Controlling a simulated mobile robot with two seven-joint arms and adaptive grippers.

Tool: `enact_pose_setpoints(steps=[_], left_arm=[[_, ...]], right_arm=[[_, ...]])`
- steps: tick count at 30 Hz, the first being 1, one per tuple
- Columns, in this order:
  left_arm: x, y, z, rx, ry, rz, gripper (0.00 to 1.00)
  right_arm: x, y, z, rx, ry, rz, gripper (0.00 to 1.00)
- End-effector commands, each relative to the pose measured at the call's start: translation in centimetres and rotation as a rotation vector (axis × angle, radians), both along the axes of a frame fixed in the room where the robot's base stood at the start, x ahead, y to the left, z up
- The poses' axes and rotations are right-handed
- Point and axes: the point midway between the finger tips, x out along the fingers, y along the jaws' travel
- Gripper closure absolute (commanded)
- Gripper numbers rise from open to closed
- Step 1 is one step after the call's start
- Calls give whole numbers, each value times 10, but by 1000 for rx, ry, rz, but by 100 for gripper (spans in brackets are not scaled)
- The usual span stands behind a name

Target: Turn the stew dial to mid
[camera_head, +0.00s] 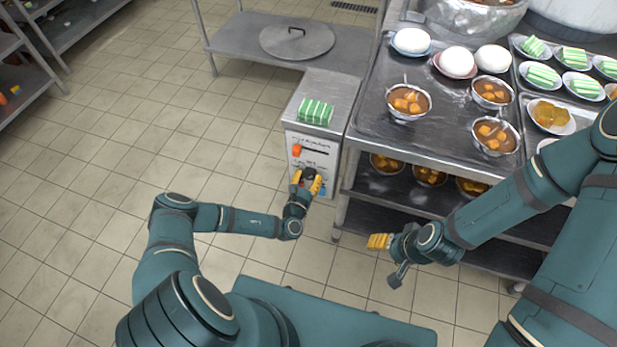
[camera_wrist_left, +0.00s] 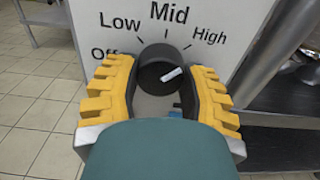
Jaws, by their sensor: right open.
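The stew dial (camera_wrist_left: 160,68) is a round black knob with a white mark, on a white panel (camera_wrist_left: 110,10) printed Off, Low, Mid and High. The white mark lies on the right part of the knob; the exact setting it points to is unclear. My left gripper (camera_wrist_left: 162,75) has its yellow fingers apart, one on each side of the dial; whether they touch it I cannot tell. In the head view my left gripper (camera_head: 307,180) is at the front of the white cabinet (camera_head: 318,140). My right gripper (camera_head: 386,256) is open and empty, low in front of the steel table.
A green-and-white striped block (camera_head: 315,112) lies on the cabinet top. An orange part (camera_head: 296,150) shows on its front. The steel table (camera_head: 440,140) at right holds bowls of stew, white round items and plates. The tiled floor (camera_head: 120,150) at left is clear.

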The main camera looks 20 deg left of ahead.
Motion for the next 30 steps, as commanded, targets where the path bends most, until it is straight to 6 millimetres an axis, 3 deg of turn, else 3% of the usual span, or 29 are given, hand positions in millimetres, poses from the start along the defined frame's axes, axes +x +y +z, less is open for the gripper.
enact_pose_setpoints(steps=[1,2,3,14,30], left_arm=[[0,0,0,0,0,0,81],[0,0,0,0,0,0,92],[0,0,0,0,0,0,93],[0,0,0,-54,3,0,93],[0,-1,0,-464,17,0,93]], right_arm=[[0,0,0,0,0,0,38],[0,0,0,0,0,0,38],[0,0,0,0,0,0,38],[-1,0,3,0,1,0,38],[-3,0,14,1,7,2,38]])
